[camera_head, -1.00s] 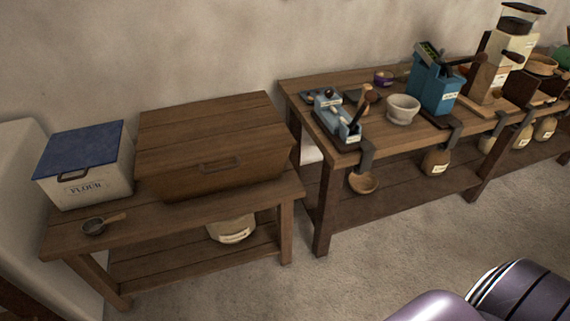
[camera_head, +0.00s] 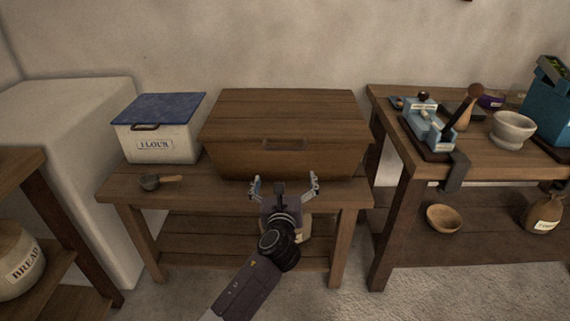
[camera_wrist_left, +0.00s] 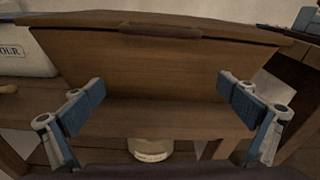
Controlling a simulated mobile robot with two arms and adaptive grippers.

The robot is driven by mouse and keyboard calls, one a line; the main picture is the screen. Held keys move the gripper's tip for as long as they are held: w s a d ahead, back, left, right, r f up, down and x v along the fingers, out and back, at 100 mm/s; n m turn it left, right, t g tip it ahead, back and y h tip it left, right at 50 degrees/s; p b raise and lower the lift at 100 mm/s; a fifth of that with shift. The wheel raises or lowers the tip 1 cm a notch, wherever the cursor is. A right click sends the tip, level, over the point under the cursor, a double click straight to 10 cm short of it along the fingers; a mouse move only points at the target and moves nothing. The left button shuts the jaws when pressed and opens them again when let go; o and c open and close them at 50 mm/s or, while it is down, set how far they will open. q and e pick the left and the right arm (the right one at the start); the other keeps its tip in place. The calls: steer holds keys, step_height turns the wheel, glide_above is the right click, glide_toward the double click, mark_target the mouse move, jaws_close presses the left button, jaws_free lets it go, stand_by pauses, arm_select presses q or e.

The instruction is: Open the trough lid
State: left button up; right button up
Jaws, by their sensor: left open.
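The wooden trough (camera_head: 250,158) stands on a low wooden table, its flat plank lid (camera_head: 285,108) shut. A dark handle (camera_head: 286,144) sits at the middle of its front near the lid edge. My left gripper (camera_head: 284,182) is open and empty in front of the trough, a little below the handle. In the left wrist view the fingers (camera_wrist_left: 165,97) are spread wide before the trough front (camera_wrist_left: 165,72), and the handle (camera_wrist_left: 160,30) shows above them, apart from the fingers. My right gripper is not in view.
A white flour bin (camera_head: 160,143) with a blue lid stands left of the trough. A small scoop (camera_head: 158,181) lies on the table (camera_head: 200,190). A workbench (camera_head: 440,170) with a blue tool and a mortar (camera_head: 512,129) stands to the right.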

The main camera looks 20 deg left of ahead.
mark_target(284, 148)
arm_select(q)
steer(key=shift+m+t+y, duration=0.3)
steer(key=shift+m+t, duration=0.2)
steer(key=shift+m, duration=0.1)
steer(key=shift+w+a+r+b, duration=0.4)
steer(key=shift+w+r, duration=0.35)
steer(key=shift+w, duration=0.55)
steer(key=shift+w+a+r+b, duration=0.35)
steer(key=shift+w+r, duration=0.4)
steer(key=shift+w, duration=0.5)
steer(key=shift+w+a+r+b, duration=0.4)
steer(key=shift+w+r, duration=0.35)
steer(key=shift+w, duration=0.55)
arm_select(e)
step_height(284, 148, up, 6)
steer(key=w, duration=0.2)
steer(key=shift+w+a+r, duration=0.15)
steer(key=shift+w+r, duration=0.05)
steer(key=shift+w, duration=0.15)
arm_select(q)
steer(key=c, duration=1.3)
